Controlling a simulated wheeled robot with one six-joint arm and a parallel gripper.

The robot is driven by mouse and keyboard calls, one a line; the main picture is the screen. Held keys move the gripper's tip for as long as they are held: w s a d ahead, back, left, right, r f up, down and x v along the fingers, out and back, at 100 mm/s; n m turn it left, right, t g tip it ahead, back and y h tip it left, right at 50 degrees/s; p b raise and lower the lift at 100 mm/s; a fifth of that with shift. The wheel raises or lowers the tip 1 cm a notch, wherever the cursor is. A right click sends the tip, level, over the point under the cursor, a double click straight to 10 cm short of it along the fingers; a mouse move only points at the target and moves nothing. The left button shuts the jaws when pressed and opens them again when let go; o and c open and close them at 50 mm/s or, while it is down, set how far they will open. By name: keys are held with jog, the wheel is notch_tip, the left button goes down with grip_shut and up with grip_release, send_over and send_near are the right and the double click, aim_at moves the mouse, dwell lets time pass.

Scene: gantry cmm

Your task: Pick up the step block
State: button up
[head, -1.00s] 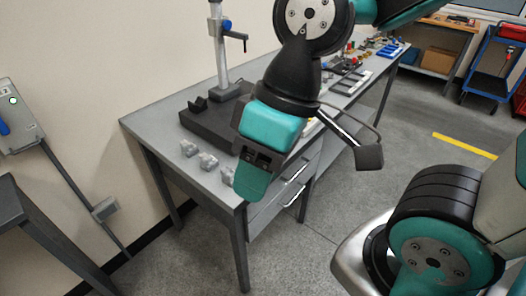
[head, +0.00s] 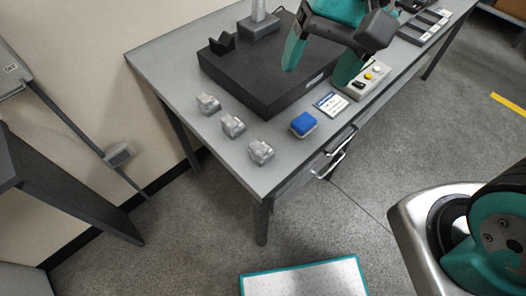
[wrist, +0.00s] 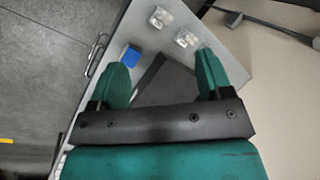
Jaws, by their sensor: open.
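Three small grey metal blocks with stepped or notched shapes stand in a row at the table's left end: a back one (head: 208,104), a middle one (head: 232,125) and a front one (head: 261,152). I cannot tell which is the step block. Two grey blocks show in the wrist view, one near the top (wrist: 160,18) and one right of it (wrist: 186,38). My gripper (head: 321,62) is open and empty above the black plate's right part, to the right of and apart from the blocks. Its two green fingers also show in the wrist view (wrist: 163,70).
A thick black plate (head: 240,82) with a stand covers the table (head: 165,72) behind the blocks. A blue-topped block (head: 303,123), a label card (head: 331,104) and a button box (head: 366,82) line the front edge. A teal-edged panel (head: 305,280) is below.

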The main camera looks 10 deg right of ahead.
aim_at(261, 145)
jog(key=w+a+f+m+g+b, duration=0.1)
jog(key=w+a+f+m+b, duration=0.2)
jog(key=w+f+m, duration=0.55)
jog(key=shift+m, duration=0.75)
jog(key=x, duration=0.4)
jog(key=s+x, duration=0.1)
jog(key=x, duration=0.3)
jog(key=b+x, duration=0.1)
jog(key=x, duration=0.2)
jog(key=shift+s+d+f, duration=0.2)
jog(key=shift+f, duration=0.2)
jog(key=shift+s+x, duration=0.25)
jog(key=shift+x, duration=1.3)
jog(key=shift+s+x, duration=0.25)
jog(key=shift+x, duration=1.25)
jog(key=shift+d, duration=0.2)
jog(key=c, duration=1.1)
